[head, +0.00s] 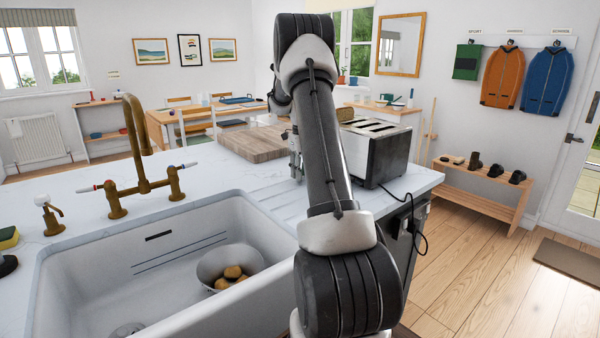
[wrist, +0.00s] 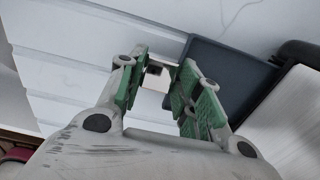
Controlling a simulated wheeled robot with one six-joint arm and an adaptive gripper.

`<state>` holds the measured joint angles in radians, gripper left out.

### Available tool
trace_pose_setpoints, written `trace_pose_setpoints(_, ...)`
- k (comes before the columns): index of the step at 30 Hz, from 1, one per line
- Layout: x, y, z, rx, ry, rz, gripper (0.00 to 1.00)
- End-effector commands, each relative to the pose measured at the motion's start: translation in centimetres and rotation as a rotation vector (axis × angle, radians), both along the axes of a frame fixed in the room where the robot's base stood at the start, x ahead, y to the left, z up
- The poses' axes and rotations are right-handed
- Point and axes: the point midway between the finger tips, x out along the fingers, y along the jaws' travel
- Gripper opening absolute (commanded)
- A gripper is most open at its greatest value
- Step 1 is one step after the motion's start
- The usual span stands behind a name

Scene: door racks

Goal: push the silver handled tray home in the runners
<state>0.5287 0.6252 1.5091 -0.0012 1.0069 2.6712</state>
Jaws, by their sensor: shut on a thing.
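My gripper (wrist: 155,75) has green-padded fingers, closed with a small pale, silvery handle (wrist: 154,70) between the tips. A flat dark grey tray (wrist: 232,72) extends from beside the fingers towards the toaster in the wrist view. The toaster (head: 376,146) is steel and black and stands on the counter; what looks like its brushed side (wrist: 290,115) shows at the right of the wrist view. In the head view my gripper (head: 294,158) is just left of the toaster, mostly behind my arm. The tray and its runners are hidden there.
A wooden board (head: 245,143) lies left of the toaster. A white sink (head: 170,265) with a bowl (head: 230,266) is in front, below a brass tap (head: 140,170). A black cord (head: 415,215) hangs over the counter's right edge.

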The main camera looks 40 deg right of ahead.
Motion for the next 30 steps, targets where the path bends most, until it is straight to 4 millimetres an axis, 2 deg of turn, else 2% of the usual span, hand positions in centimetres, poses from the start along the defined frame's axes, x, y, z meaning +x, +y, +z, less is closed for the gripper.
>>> trace_pose_setpoints(30, -0.1, -2.6, 0.0, 0.0, -0.001, 0.0, 0.01)
